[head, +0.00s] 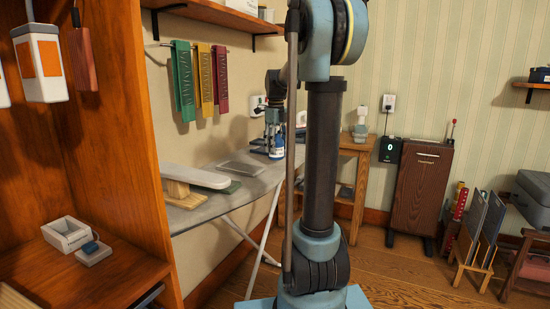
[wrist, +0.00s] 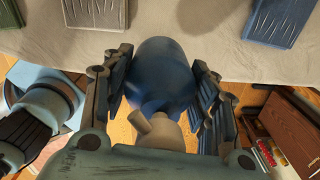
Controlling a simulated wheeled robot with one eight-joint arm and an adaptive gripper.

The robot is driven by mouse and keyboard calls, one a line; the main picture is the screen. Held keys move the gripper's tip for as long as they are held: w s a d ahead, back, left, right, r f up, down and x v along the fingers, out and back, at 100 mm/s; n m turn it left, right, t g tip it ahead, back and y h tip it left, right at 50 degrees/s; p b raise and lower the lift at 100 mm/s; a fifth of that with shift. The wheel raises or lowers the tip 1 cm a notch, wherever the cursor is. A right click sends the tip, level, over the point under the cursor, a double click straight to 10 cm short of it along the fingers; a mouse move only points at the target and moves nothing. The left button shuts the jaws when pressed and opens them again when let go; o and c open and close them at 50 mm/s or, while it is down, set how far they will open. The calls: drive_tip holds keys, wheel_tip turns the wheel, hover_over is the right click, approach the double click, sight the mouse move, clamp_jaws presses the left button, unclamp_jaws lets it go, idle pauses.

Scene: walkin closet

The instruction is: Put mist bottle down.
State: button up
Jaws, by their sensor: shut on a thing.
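The mist bottle is blue with a pale label band and shows in the head view (head: 277,147), partly covered by my gripper. My gripper (head: 274,125) is shut around it from above, over the far part of the ironing board (head: 215,209). In the wrist view the blue bottle (wrist: 163,72) sits between both fingers of my gripper (wrist: 163,68), with its cream spray head (wrist: 155,130) toward the camera. The bottle looks upright. I cannot tell whether its base touches the board.
A grey flat panel (head: 242,169) and a small sleeve board (head: 196,176) lie on the ironing board. Patterned panels (wrist: 97,13) show beyond the bottle in the wrist view. A wooden side table (head: 348,147) stands behind. A wooden cabinet (head: 135,160) borders the left.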

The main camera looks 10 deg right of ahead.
sight(276, 154)
drive_tip(key=shift+f, duration=2.15)
drive_tip(key=o, duration=1.3)
wheel_tip(276, 154, up, 12)
drive_tip(key=shift+r, duration=0.1)
drive_tip(key=shift+s, duration=0.1)
